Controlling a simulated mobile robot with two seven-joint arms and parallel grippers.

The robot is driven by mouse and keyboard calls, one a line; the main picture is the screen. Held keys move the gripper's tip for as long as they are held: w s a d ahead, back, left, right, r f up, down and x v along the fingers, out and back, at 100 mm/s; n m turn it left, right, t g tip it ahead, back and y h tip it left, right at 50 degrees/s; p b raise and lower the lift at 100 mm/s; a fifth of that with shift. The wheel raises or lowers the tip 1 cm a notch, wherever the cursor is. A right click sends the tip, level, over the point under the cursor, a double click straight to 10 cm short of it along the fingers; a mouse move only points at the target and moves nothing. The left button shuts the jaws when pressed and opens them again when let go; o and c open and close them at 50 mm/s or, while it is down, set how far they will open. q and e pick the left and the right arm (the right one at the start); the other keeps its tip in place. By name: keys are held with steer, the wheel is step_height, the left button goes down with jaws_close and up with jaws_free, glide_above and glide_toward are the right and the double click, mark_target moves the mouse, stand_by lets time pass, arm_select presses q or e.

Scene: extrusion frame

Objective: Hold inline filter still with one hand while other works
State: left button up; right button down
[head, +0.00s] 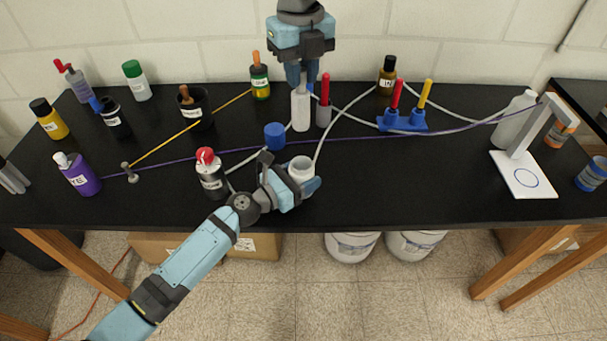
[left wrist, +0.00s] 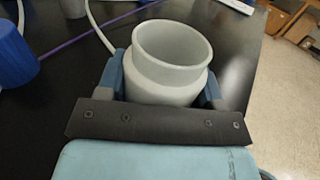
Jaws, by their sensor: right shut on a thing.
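A white open-topped cylinder (head: 300,168) stands near the front middle of the table; I cannot tell for sure that it is the inline filter. My left gripper (head: 296,181) has its fingers on both sides of this cylinder. In the left wrist view the cylinder (left wrist: 172,62) is upright between the fingers, its wide mouth open and facing up. My right gripper (head: 301,82) comes down from the back and is shut on the top of a white bottle-shaped part (head: 300,112). A blue cap-like piece (head: 275,136) sits left of both.
A red-capped bottle (head: 210,174) stands just left of my left gripper. A pale hose (head: 333,125) runs beside the cylinder. A purple cord (head: 400,136) crosses the table. A blue rack (head: 402,122) with red and yellow handles is at right. The table's front right is clear.

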mark_target(301, 129)
arm_select(q)
steer(key=shift+c, duration=0.6)
arm_select(e)
steer(key=shift+f, duration=6.45)
steer(key=c, duration=0.9)
jaws_free()
step_height(301, 129, up, 12)
steer(key=shift+r, duration=0.1)
